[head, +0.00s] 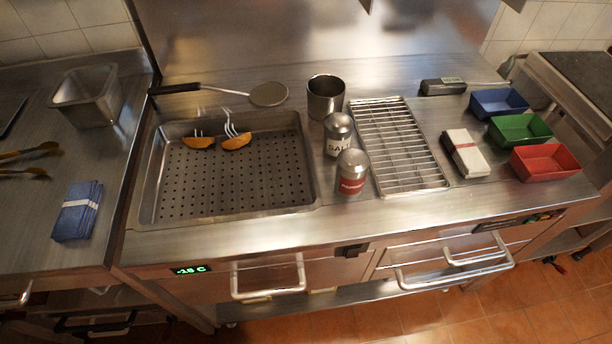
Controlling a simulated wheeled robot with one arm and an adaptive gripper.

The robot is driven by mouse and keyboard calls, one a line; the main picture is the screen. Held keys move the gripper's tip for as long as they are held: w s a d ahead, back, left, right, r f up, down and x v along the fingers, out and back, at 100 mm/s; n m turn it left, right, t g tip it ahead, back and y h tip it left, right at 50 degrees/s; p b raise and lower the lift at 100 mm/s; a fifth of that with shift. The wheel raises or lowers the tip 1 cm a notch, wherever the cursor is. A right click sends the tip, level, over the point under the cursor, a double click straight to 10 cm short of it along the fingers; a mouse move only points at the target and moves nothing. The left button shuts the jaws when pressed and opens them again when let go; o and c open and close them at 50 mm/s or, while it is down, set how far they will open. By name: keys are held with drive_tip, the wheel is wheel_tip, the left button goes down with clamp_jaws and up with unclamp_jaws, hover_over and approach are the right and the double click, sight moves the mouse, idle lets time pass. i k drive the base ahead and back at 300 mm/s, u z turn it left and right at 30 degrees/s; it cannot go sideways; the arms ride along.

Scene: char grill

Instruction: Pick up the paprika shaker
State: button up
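The paprika shaker (351,173) is a small metal can with a domed lid and a red label. It stands upright on the steel counter, between the perforated pan and the wire rack. A similar metal shaker labelled SALT (338,135) stands just behind it and slightly left. My gripper does not show in the head view.
A perforated pan (165,205) with two orange pieces lies left, a wire rack (428,180) right. A steel cup (325,97) stands behind the shakers. Blue (499,102), green (520,130) and red (545,162) trays sit far right. The counter front is clear.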

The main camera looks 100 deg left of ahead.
sight(353, 163)
drive_tip(key=u, duration=0.9)
drive_tip(key=i, duration=1.1)
drive_tip(key=u, duration=3.2)
